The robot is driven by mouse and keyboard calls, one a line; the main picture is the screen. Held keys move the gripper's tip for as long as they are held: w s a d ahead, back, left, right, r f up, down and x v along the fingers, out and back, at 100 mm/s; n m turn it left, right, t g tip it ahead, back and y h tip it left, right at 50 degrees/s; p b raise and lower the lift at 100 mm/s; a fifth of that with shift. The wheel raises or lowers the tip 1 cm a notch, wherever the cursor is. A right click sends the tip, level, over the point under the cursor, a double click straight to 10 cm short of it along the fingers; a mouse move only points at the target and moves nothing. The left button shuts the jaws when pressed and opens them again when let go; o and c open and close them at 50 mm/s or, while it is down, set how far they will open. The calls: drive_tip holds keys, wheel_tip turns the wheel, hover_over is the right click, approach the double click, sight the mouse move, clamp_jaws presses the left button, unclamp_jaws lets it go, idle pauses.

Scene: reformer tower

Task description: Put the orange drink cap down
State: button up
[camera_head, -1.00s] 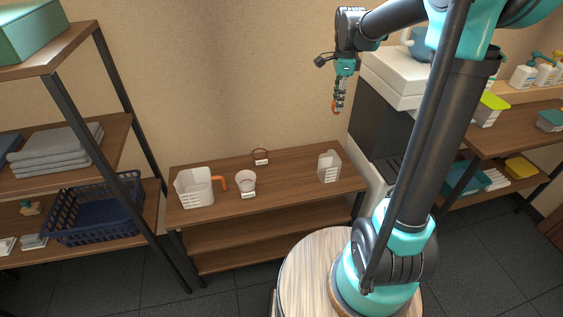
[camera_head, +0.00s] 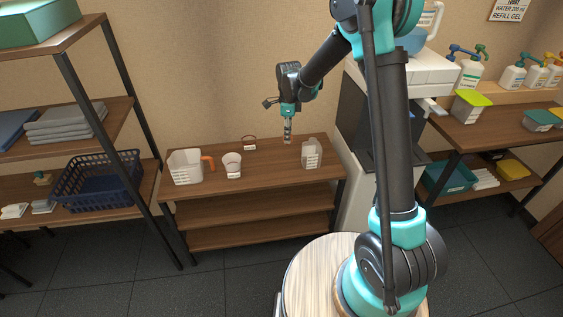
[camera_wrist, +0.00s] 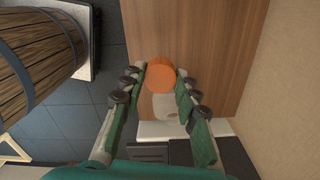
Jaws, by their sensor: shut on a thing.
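The orange drink cap (camera_wrist: 161,77) shows in the wrist view as a round orange piece between my fingertips. My gripper (camera_head: 287,138) is shut on it and points down over the right half of the wooden shelf unit's top (camera_head: 240,188). In the head view the cap cannot be made out at the fingertips. In the wrist view the shelf's wood lies below the cap; I cannot tell whether the cap touches it.
A clear container (camera_head: 311,154) stands to the right of my gripper. A labelled ring (camera_head: 249,143), a white cup (camera_head: 232,165) and a white jug with an orange handle (camera_head: 186,167) stand left. Bare wood lies between ring and container. A white-topped machine (camera_head: 425,68) stands right.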

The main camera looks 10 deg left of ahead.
wheel_tip(320, 180, down, 14)
idle(0.5)
drive_tip(key=shift+f, duration=0.1)
drive_tip(key=o, duration=0.8)
drive_tip(key=shift+c, duration=0.2)
